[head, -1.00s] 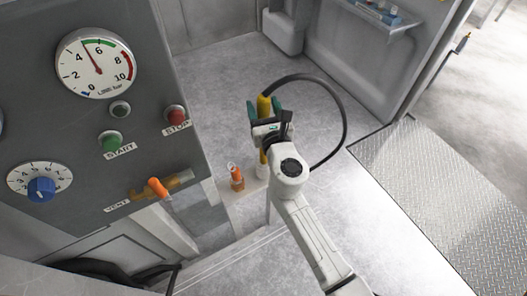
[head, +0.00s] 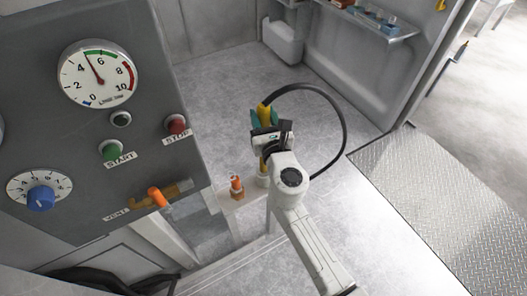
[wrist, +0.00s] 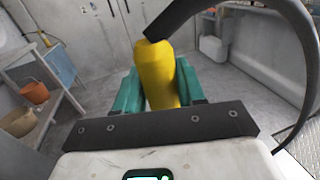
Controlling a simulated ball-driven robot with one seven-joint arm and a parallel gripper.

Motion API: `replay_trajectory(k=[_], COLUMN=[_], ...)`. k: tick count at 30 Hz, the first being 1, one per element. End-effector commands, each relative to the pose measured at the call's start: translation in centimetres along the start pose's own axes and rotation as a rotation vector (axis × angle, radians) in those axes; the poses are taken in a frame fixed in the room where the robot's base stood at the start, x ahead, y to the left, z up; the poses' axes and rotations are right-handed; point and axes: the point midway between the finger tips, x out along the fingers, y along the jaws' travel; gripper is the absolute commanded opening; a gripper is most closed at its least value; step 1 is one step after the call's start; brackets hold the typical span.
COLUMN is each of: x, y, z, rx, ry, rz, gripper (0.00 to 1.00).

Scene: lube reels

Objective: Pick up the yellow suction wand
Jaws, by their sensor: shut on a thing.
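The yellow suction wand (head: 264,116) stands roughly upright in the middle of the head view, with a black hose (head: 340,120) looping from its top to the right and down. My gripper (head: 266,122) is shut on the wand, its green fingers on either side of it. In the wrist view the yellow wand (wrist: 157,75) sits between the two green fingers of my gripper (wrist: 158,92). The wand's lower part is mostly hidden behind my gripper and arm. A pale holder (head: 262,180) shows below; I cannot tell whether the wand's tip is in it.
A grey control panel (head: 150,75) with gauge, buttons and an orange-handled vent valve (head: 158,196) stands at left. An orange bottle (head: 236,187) is on a small ledge near the wand. A wall shelf (head: 375,22) is at upper right. Open floor lies behind the wand.

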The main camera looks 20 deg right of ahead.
Motion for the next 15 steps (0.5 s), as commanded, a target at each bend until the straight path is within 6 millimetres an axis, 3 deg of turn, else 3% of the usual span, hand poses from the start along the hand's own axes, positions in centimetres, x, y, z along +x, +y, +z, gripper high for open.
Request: replay_trajectory(k=[7, 15], x=[0.0, 0.0], y=[0.0, 0.1], z=[1.4, 5.9], rx=[0.000, 0.000], ry=[-0.003, -0.003], rz=[0.000, 0.001], gripper=[0.00, 0.00])
